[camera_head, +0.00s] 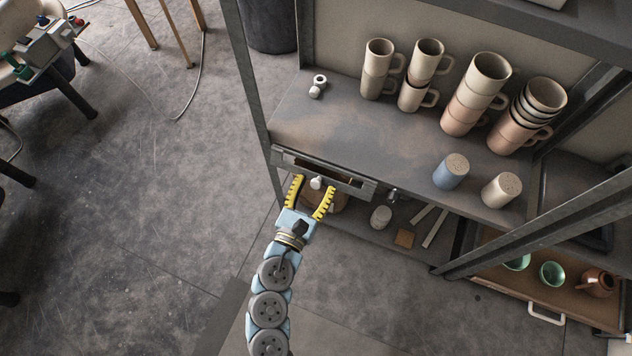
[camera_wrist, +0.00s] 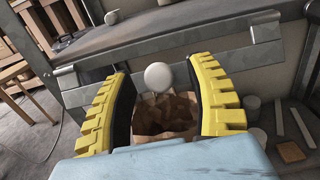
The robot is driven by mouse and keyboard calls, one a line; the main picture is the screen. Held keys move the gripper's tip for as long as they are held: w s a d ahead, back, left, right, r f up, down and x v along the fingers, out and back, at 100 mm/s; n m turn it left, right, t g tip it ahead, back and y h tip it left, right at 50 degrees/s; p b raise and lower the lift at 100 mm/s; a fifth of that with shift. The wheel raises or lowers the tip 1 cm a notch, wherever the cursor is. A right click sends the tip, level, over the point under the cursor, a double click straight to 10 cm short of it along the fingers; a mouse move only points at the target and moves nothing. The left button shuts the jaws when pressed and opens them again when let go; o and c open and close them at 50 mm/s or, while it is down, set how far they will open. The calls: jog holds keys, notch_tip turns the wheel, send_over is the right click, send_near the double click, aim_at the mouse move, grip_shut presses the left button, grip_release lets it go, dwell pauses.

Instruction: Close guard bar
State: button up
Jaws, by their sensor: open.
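A grey metal guard bar (camera_head: 348,186) runs along the front edge of the shelf, with a dark gap between part of it and the shelf edge. It also crosses the wrist view (camera_wrist: 226,40). A round white knob (camera_head: 316,183) sits at the bar's front; in the wrist view the knob (camera_wrist: 158,77) is centred between my fingers. My gripper (camera_head: 313,185) is open, its yellow ribbed fingers on either side of the knob. In the wrist view my gripper (camera_wrist: 159,70) shows clear space between each finger and the knob. Part of the bar is hidden behind the fingers.
A shelf post (camera_head: 246,70) rises at left. A tray with green bowls (camera_head: 552,273) is at lower right. The left floor is open.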

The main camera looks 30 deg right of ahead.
jog(key=shift+w+d, duration=0.25)
grip_shut()
dwell(0.3)
